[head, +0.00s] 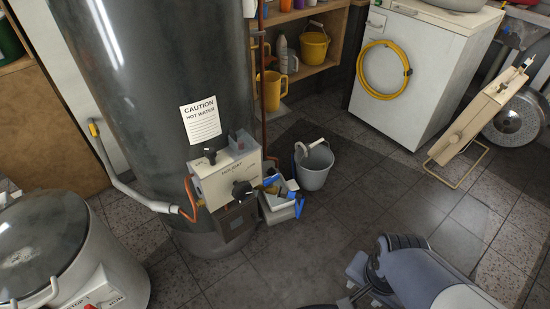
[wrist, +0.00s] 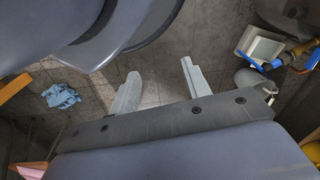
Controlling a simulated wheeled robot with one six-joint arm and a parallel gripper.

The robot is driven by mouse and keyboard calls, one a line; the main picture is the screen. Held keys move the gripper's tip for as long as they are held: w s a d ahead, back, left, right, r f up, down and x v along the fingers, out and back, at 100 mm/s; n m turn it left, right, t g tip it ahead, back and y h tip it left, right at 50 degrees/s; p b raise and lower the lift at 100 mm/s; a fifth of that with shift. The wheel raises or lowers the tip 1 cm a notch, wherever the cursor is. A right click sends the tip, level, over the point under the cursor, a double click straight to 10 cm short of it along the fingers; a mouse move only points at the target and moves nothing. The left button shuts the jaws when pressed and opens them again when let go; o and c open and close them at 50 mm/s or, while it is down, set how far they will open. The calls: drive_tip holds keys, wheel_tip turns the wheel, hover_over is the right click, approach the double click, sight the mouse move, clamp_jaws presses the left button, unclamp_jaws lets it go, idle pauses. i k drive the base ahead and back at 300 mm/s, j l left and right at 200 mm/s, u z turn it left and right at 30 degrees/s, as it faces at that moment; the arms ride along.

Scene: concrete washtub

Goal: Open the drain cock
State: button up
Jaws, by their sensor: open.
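The drain cock (head: 271,184) appears as a small brass fitting low on the dark water heater (head: 150,90), beside its control box (head: 226,172). Blue parts show next to it, and I cannot tell which belongs to its handle. Brass and blue parts, likely the cock (wrist: 301,51), also show at the right edge of the wrist view. My gripper (wrist: 158,84) is open and empty, with bare tiles between its two grey fingers. It is apart from the cock. In the head view my arm is at the bottom right of centre, and the fingers are not clear.
A pale tub (head: 279,206) sits below the cock, and a grey bucket (head: 314,166) stands to its right. A steel boiler (head: 60,250) is at the left. A white cabinet (head: 420,75) and a beige folding device (head: 475,120) stand behind. Open tiled floor (head: 370,205) lies between.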

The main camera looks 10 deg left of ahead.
sight(270, 180)
drive_tip(key=i+j+u, duration=0.25)
drive_tip(key=i+j, duration=0.5)
drive_tip(key=i, duration=0.05)
